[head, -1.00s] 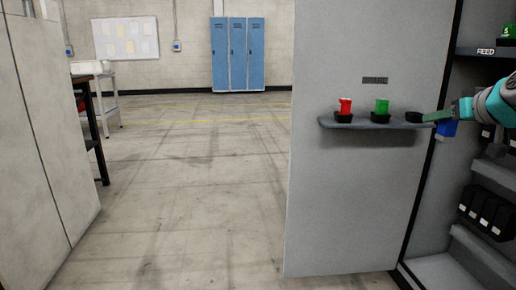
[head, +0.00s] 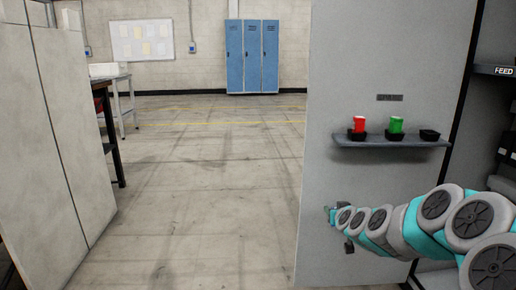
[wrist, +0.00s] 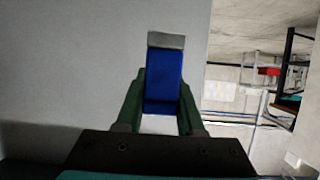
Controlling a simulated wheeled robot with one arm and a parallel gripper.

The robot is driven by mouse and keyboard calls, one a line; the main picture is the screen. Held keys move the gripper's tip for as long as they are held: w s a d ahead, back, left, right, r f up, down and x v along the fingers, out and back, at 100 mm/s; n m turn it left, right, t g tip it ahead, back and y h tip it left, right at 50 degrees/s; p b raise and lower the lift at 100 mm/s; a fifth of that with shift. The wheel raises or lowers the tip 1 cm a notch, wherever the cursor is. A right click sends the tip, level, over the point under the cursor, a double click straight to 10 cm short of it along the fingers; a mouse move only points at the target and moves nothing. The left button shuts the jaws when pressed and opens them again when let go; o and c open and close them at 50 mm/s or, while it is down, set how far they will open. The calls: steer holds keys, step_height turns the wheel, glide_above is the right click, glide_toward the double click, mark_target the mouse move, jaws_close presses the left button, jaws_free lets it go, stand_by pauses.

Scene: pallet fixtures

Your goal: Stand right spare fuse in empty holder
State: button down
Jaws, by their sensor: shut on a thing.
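My gripper (wrist: 161,105) is shut on a blue fuse (wrist: 163,82) with a grey end, seen in the wrist view between the two green fingers. In the head view my gripper (head: 331,214) is in front of the grey panel, below and left of its small shelf; the fuse cannot be made out there. A red fuse (head: 359,124) and a green fuse (head: 396,125) stand in black holders on that shelf. The third black holder (head: 430,135), at the right end, is empty. The holders inside the cabinet are mostly out of view or behind my arm.
The small shelf (head: 385,142) sticks out from the grey panel (head: 333,75). The cabinet's FEED shelf (head: 497,71) is at the right edge. A grey cabinet (head: 45,140) stands at left; the floor (head: 210,200) between is clear.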

steer(key=s+a+f+p, duration=0.1)
steer(key=s+a+f, duration=0.2)
steer(key=a+f, duration=0.5)
steer(key=shift+s+a, duration=0.25)
steer(key=shift+a, duration=0.45)
